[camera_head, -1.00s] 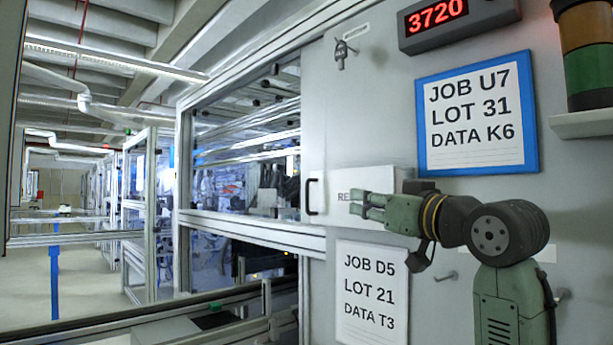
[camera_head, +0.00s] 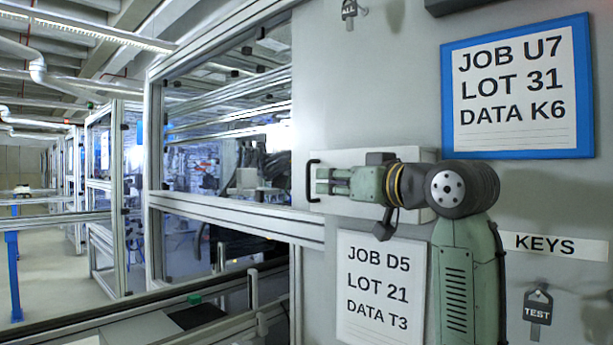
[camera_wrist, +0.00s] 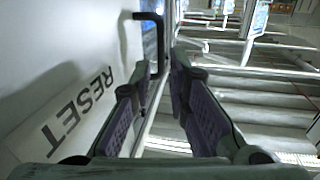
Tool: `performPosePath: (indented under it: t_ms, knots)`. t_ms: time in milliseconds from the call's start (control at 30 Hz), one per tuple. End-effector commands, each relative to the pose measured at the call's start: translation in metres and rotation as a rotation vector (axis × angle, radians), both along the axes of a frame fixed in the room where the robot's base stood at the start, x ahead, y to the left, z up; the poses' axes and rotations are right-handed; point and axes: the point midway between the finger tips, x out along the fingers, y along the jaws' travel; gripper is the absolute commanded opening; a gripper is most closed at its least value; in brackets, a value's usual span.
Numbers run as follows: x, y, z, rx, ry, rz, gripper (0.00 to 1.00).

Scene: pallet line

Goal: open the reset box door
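The reset box (camera_head: 410,155) is a pale, shallow box on the grey panel, with its door shut. Its black bar handle (camera_head: 308,182) is upright at the door's left edge. My gripper (camera_head: 319,181) lies across the front of the box, its fingertips pointing left, close to the handle. In the wrist view my gripper (camera_wrist: 159,68) is open, and the handle (camera_wrist: 160,40) shows ahead, in line with the gap between the fingers. Whether the fingers touch it, I cannot tell. The word RESET (camera_wrist: 78,105) shows on the door, left of the fingers; my arm hides it in the head view.
A blue-framed job sign (camera_head: 518,85) is above right, and a white job sheet (camera_head: 380,288) is below. A KEYS label (camera_head: 553,246) and a hanging TEST key (camera_head: 538,305) are at the right. A framed glass machine enclosure (camera_head: 222,125) stands left of the panel.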

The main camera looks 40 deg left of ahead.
Motion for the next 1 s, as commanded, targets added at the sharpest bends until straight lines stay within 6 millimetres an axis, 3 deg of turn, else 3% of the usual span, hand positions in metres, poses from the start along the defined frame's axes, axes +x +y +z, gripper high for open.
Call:
performPosePath:
  t_ms: [200,400,800,1000]
  knots:
    - [0.012,0.043,0.003,-0.003,0.003,0.002,0.16]
    - [0.019,0.067,0.002,0.000,0.002,0.000,0.16]
    - [0.021,0.074,0.000,-0.001,0.001,0.000,0.16]
    - [0.021,0.074,0.000,-0.001,0.000,0.000,0.03]
